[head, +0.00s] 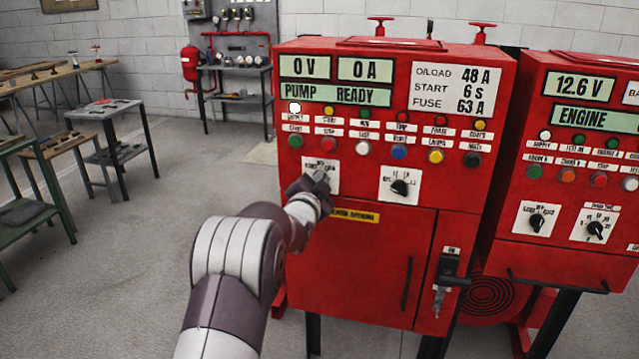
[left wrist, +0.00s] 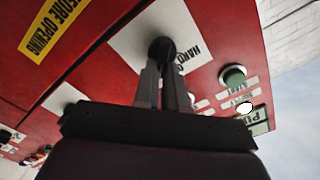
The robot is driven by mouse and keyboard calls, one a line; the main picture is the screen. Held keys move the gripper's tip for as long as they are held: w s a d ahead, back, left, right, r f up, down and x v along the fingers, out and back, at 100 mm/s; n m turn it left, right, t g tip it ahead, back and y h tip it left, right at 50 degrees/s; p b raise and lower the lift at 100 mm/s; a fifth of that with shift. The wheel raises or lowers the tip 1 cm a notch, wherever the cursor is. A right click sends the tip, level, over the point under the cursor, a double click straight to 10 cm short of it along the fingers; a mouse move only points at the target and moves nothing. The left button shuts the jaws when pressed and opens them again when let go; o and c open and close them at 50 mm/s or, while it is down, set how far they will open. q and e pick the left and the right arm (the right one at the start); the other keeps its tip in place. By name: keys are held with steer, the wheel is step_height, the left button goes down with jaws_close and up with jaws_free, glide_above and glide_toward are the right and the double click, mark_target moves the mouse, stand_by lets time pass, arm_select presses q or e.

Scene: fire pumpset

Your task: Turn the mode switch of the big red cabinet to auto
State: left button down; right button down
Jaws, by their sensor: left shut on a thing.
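The big red cabinet (head: 350,262) stands in the middle of the head view, with display panels, lamps and buttons on its front. My left gripper (head: 318,184) is at the left white switch plate (head: 309,172) of this cabinet and covers the mode switch there. In the left wrist view, the black knob of the mode switch (left wrist: 161,47) shows at the tips of my left gripper (left wrist: 162,72), which is shut on it. The knob's pointing direction is hidden by the fingers. My right gripper is not in view.
A second black knob (head: 400,187) sits on a plate to the right. A door handle (head: 407,283) and a lever switch (head: 447,268) are lower down. Another red cabinet (head: 565,262) stands at the right. Workbenches (head: 107,110) are at the left, with clear floor between.

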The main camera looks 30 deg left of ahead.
arm_select(q)
steer(key=c, duration=1.2)
jaws_free()
steer(key=b+v, duration=0.2)
steer(key=v, duration=1)
steer(key=shift+s+d, duration=0.15)
steer(key=shift+s, duration=0.2)
